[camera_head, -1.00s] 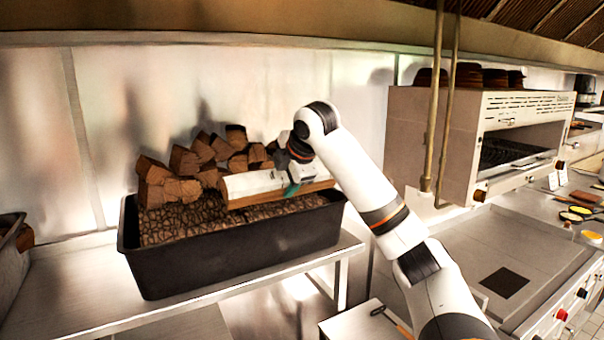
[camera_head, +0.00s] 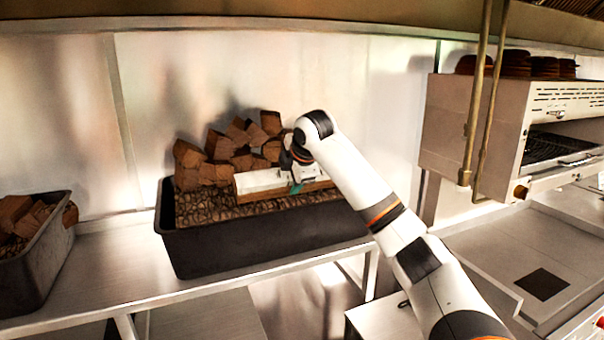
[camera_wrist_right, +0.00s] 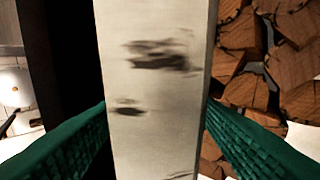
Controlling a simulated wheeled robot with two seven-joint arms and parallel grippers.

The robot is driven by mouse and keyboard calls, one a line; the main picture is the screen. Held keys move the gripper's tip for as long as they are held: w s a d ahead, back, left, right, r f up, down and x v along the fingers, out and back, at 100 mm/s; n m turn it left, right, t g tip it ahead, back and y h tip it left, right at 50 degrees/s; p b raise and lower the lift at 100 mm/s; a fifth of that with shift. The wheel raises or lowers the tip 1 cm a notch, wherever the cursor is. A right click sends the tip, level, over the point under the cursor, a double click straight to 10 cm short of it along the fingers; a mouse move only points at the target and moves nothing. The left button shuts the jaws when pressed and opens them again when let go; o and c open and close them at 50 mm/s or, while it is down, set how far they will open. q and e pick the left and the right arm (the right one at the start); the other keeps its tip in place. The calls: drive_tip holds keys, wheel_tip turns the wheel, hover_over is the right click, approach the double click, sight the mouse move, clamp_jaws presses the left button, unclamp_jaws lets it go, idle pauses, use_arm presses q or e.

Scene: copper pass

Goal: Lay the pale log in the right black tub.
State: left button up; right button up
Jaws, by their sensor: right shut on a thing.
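The pale log (camera_head: 262,181) has white bark with dark marks and a brown split side. It lies level, low over the brown, lumpy fill of the right black tub (camera_head: 270,243); I cannot tell whether it touches the fill. My right gripper (camera_head: 296,186) is shut on the log near its right end. In the right wrist view the pale log (camera_wrist_right: 155,80) runs between the green fingers of my right gripper (camera_wrist_right: 155,140). My left gripper is not in view.
Brown wood chunks (camera_head: 225,150) are piled at the back left of the right tub. Another black tub (camera_head: 40,262) with wood stands at the left on the steel shelf (camera_head: 120,275). A grill oven (camera_head: 475,130) stands at the right, with brass pipes (camera_head: 478,100) before it.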

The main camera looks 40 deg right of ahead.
drive_tip(key=shift+r, duration=0.1)
drive_tip(key=o, duration=1.5)
drive_tip(key=shift+o, duration=0.2)
drive_tip(key=shift+s+a, duration=0.1)
drive_tip(key=shift+s+a+r+b, duration=0.1)
drive_tip(key=shift+s+r+b, duration=0.2)
drive_tip(key=shift+s+b, duration=0.15)
drive_tip(key=b+v, duration=0.4)
drive_tip(key=v, duration=0.7)
